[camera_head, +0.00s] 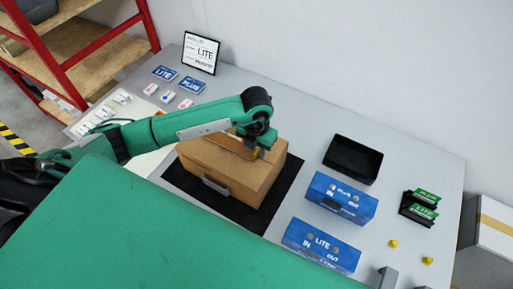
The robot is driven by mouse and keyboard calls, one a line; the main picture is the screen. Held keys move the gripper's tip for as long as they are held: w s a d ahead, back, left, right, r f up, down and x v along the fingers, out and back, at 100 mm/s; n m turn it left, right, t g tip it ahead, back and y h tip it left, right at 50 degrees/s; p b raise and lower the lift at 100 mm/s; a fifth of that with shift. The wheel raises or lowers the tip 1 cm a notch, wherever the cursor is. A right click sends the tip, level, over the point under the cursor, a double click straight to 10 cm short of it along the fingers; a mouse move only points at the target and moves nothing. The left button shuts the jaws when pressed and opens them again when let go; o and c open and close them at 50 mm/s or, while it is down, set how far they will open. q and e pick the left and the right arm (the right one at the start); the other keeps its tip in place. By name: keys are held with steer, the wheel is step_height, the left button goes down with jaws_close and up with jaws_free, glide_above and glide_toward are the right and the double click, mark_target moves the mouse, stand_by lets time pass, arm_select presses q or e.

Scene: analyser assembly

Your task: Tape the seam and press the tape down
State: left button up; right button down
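A closed brown cardboard box (240,178) sits on a black mat (261,217) in the middle of the table. A grey clip-like part (215,187) is on its front face. My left gripper (256,152) reaches over the box from the left and points down at its top, near the back right part. A small yellow-orange piece shows at its fingertips; I cannot tell whether it is tape or whether the fingers are closed on it. The arm hides much of the box top and the seam. My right gripper is not in view.
Blue LITE (318,245) and PLUS (341,197) boxes stand right of the mat, with an empty black tray (352,160) behind. Green cards (424,207) and yellow knobs (427,261) lie farther right. A sign (201,53) stands at the back; a red shelf (80,50) is left.

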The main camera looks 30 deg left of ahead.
arm_select(q)
steer(key=shift+r+p, duration=1.6)
steer(key=shift+r, duration=1.7)
